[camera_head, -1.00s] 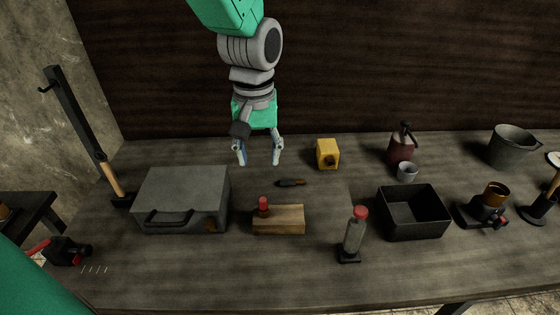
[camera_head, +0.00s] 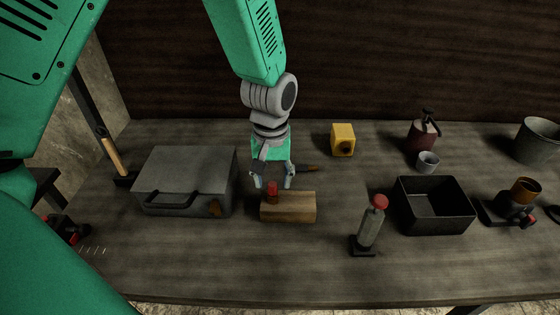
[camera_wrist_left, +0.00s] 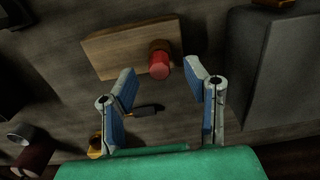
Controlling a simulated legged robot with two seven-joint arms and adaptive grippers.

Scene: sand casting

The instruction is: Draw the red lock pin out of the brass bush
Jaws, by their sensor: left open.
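The red lock pin (camera_head: 271,190) stands at the left end of a wooden block (camera_head: 296,208) on the table. In the left wrist view, the pin's red head (camera_wrist_left: 159,68) rises from a brownish collar, the brass bush (camera_wrist_left: 160,46), on the block (camera_wrist_left: 121,50). My left gripper (camera_head: 273,184) is open and empty, pointing down beside the pin. In the wrist view, its fingertips (camera_wrist_left: 158,71) lie on either side of the red head with gaps. I cannot tell whether the tips are down at its height. My right gripper is not in view.
A grey case (camera_head: 185,172) stands left of the block. A dark tool (camera_head: 309,168) lies behind it. A grey cylinder with a red top (camera_head: 370,225) stands front right, and a black tray (camera_head: 432,226) farther right. A yellow box (camera_head: 343,138) sits behind.

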